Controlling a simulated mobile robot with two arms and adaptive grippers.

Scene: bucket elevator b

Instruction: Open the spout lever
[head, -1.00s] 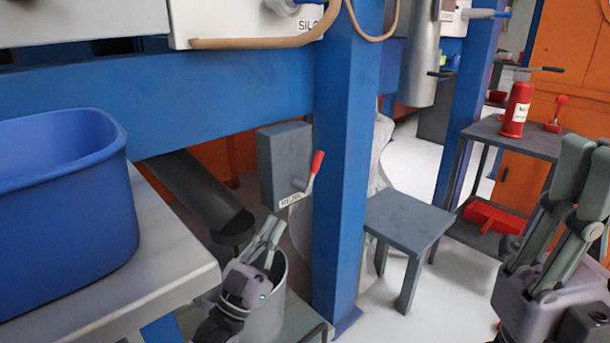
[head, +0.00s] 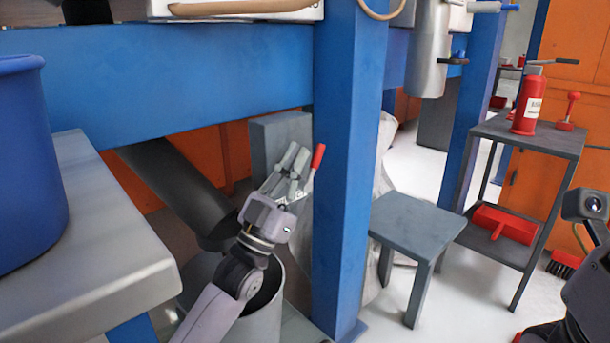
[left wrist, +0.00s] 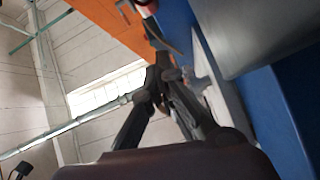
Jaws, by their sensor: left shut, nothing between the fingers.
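The spout lever (head: 318,156) has a red grip and points up and slightly right from the front of a grey box (head: 262,139), beside a blue post. My left gripper (head: 296,158) is in front of that box, fingers together and empty, just left of the red grip. I cannot tell whether it touches the lever. The lever's lower part and much of the box front are hidden behind the gripper. The dark spout pipe (head: 170,183) slants down to a grey bucket (head: 262,318), partly behind my left arm. The left wrist view shows my left gripper's dark fingers (left wrist: 158,75).
The blue post (head: 345,150) stands close right of the lever. A grey table with a blue tub (head: 25,170) is at the left. A grey stool (head: 405,222) and a cart with a red bottle jack (head: 528,103) stand at the right.

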